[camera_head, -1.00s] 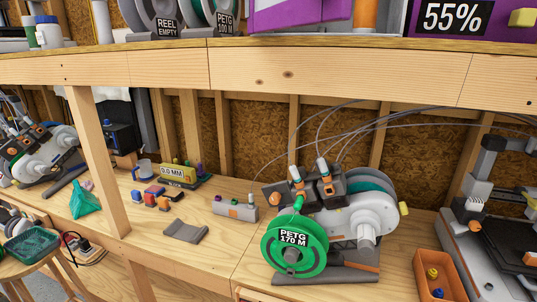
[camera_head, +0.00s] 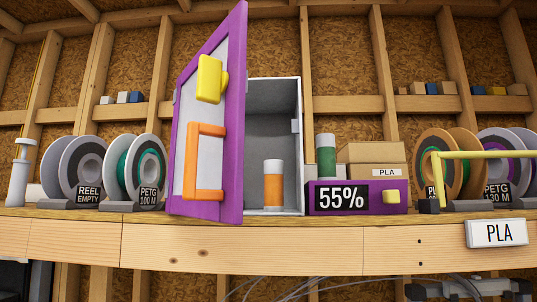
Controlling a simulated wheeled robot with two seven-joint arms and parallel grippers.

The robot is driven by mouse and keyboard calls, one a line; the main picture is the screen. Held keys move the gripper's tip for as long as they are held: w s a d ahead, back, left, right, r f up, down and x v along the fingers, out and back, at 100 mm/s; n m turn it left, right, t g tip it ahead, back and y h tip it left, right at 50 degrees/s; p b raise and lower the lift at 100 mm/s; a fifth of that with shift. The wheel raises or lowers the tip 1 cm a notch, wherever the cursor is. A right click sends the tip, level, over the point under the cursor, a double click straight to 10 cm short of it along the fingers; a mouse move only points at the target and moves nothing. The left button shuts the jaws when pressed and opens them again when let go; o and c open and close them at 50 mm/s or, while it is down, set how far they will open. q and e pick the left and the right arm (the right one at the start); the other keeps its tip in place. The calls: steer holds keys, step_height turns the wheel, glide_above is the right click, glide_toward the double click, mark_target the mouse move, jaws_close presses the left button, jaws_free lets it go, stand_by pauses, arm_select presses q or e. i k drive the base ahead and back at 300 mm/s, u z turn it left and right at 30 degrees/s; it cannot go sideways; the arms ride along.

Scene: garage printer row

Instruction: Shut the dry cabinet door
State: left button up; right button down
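The dry cabinet (camera_head: 299,140) stands on the wooden shelf, a pale grey box with an open front. Its purple-edged door (camera_head: 238,120) is swung wide open on the left side. The door carries an orange handle (camera_head: 189,160) and a yellow latch piece (camera_head: 211,79). An orange canister with a white top (camera_head: 273,185) stands inside the cabinet. Neither of my grippers shows in the view.
A purple box reading 55% (camera_head: 340,197) with a yellow knob stands right of the cabinet. Reels (camera_head: 147,170) stand left of the door, and more reels (camera_head: 491,170) stand at the right. The shelf's front edge (camera_head: 300,247) runs across below.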

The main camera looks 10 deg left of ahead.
mark_target(224, 206)
steer(key=z, duration=0.95)
steer(key=k, duration=0.8)
steer(key=u, duration=1.55)
